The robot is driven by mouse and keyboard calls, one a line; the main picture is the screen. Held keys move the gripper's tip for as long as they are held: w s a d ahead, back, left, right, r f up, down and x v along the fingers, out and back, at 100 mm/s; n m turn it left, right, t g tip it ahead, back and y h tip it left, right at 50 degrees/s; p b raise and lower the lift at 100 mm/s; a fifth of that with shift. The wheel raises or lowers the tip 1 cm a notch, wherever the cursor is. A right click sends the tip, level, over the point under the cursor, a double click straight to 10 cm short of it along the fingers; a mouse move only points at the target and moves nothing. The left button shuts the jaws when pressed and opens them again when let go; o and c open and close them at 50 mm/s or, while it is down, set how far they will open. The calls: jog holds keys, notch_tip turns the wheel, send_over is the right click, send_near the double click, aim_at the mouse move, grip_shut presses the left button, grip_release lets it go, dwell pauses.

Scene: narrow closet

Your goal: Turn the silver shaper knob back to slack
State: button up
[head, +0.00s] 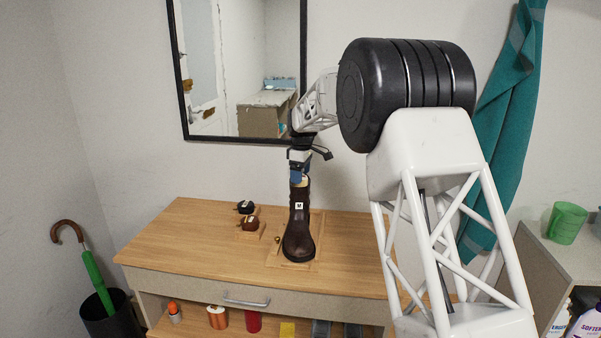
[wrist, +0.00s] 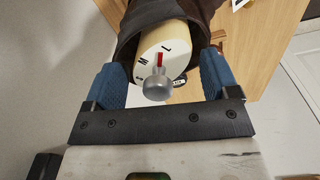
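A dark brown boot (head: 299,225) with a white "M" tag stands upright on a wooden board on the dresser top. In the wrist view, a cream shaper end (wrist: 172,42) sits inside the boot's opening, with dark letters on its face. The silver knob (wrist: 157,86) sticks out from that face. A red mark beside it points up in the picture, near a letter at the top. My gripper (head: 299,175) is above the boot's opening. Its blue fingers are apart on either side of the knob, with visible gaps, and hold nothing.
A black-framed mirror (head: 240,70) hangs behind my arm. Small black (head: 245,207) and brown (head: 250,223) items sit left of the boot. A green umbrella (head: 98,280) stands at far left; a teal towel (head: 505,130) hangs right. The dresser's left top (head: 180,240) is clear.

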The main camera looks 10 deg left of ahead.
jog(key=o, duration=0.3)
jog(key=shift+r, duration=0.1)
jog(key=shift+r, duration=0.1)
jog(key=shift+r, duration=3.45)
